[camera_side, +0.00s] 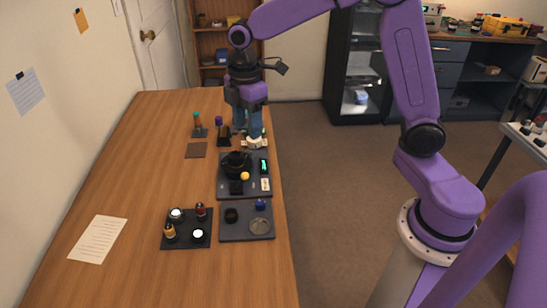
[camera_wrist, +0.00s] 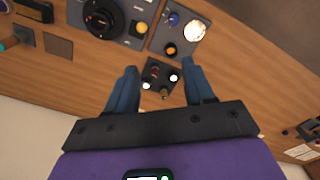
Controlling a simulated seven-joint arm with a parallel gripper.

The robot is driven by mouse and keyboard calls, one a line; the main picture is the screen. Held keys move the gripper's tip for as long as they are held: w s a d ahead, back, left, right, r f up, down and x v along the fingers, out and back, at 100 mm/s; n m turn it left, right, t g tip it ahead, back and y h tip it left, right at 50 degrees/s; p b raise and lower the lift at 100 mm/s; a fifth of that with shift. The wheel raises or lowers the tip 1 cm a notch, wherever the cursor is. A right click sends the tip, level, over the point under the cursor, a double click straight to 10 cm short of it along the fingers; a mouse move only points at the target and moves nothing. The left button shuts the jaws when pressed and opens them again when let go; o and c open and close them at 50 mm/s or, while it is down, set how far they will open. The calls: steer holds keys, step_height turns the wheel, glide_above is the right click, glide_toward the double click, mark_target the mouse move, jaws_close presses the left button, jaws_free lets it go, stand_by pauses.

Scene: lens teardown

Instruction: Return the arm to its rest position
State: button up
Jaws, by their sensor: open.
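My gripper (camera_side: 248,130) hangs over the far right part of the wooden table (camera_side: 130,165), its blue fingers pointing down. In the wrist view my gripper (camera_wrist: 161,90) has its two fingers wide apart with nothing held between them. A black lens body (camera_side: 235,163) stands on a dark station tray (camera_side: 227,191) nearer the side camera than the gripper. It also shows at the top of the wrist view (camera_wrist: 101,18). The exact height of the fingertips above the table is hard to tell.
A parts tray (camera_side: 233,235) holds a dark ring, a blue piece and a clear disc (camera_side: 260,226). A small dark tray (camera_side: 184,231) holds little bottles and jars. A paper sheet (camera_side: 98,239) lies left. The table's left side is mostly clear.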

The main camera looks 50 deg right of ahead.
steer(key=s+d+m, duration=0.2)
steer(key=s+m, duration=0.1)
steer(key=s, duration=2.5)
steer(key=shift+d+f, duration=0.3)
steer(key=shift+f, duration=0.1)
steer(key=shift+s, duration=0.1)
